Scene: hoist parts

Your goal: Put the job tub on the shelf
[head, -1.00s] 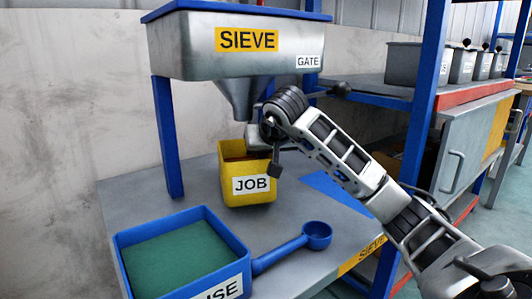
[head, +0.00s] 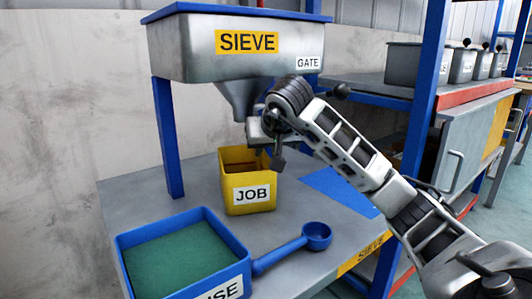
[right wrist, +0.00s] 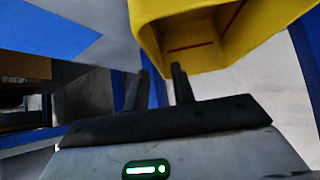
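The yellow job tub (head: 238,205), labelled JOB, stands upright on the grey sieve bench (head: 190,193), below the sieve's spout. My right gripper (head: 272,158) is at the tub's right rear, near the rim. In the right wrist view its two fingers (right wrist: 160,72) stand apart, with the tub close to their tips. Whether a finger touches the tub I cannot tell. The shelf is not clearly identifiable. My left gripper is out of view.
The sieve (head: 190,55) on blue legs hangs over the tub. A blue tray (head: 128,240) of green material and a blue scoop (head: 285,250) lie in front. A blue post (head: 425,90) and a side rack with grey bins (head: 405,62) stand right.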

